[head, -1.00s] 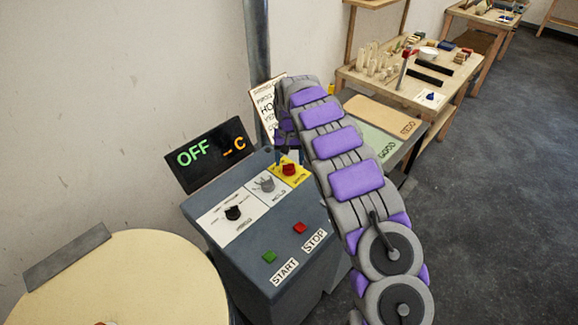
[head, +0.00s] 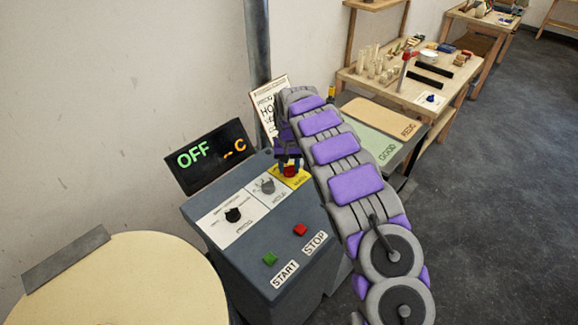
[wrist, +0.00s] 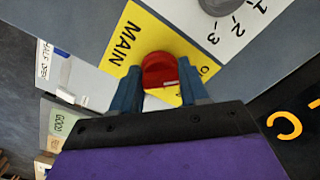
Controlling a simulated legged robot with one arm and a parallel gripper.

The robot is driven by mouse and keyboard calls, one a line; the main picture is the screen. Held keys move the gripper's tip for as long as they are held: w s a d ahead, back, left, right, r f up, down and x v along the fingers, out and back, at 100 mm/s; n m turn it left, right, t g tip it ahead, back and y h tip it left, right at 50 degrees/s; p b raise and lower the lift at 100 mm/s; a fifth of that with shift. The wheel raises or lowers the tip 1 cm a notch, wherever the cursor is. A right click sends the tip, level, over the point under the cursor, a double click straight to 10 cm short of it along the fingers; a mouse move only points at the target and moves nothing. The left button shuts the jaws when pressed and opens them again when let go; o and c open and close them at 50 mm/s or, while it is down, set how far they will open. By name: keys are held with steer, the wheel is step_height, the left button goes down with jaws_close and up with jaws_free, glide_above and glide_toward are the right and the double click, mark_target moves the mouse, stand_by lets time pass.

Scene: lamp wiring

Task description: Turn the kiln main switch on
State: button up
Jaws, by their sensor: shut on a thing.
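The kiln main switch is a red knob (wrist: 159,71) on a yellow plate marked MAIN (wrist: 135,38). In the head view the red knob (head: 289,171) sits at the far right end of the grey control panel (head: 252,217). My gripper (wrist: 160,85) is shut on the knob, with one blue finger on each side of it. In the head view my gripper (head: 289,163) comes down on the knob from above. The display (head: 208,156) reads OFF in green and a dash with C in orange.
Other dials (head: 233,215) (head: 267,186) sit beside the main switch on white plates. A green START button (head: 270,259) and a red STOP button (head: 300,230) are on the panel's front. A round cream lid (head: 120,285) stands at left.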

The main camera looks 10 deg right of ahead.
steer(key=shift+c, duration=1.4)
steer(key=shift+a+m+p, duration=0.1)
steer(key=shift+m+p, duration=0.2)
steer(key=m+p, duration=0.2)
steer(key=shift+a+r+m, duration=0.1)
steer(key=shift+r+m, duration=0.05)
steer(key=shift+m, duration=0.15)
steer(key=m+p, duration=0.2)
steer(key=m, duration=0.3)
steer(key=shift+w+a+m, duration=0.1)
steer(key=shift+m, duration=0.2)
steer(key=m+p, duration=0.2)
steer(key=m, duration=0.2)
steer(key=shift+w, duration=0.15)
steer(key=shift+w+m+p, duration=0.15)
steer(key=shift+m+p, duration=0.55)
steer(key=shift+m, duration=1.8)
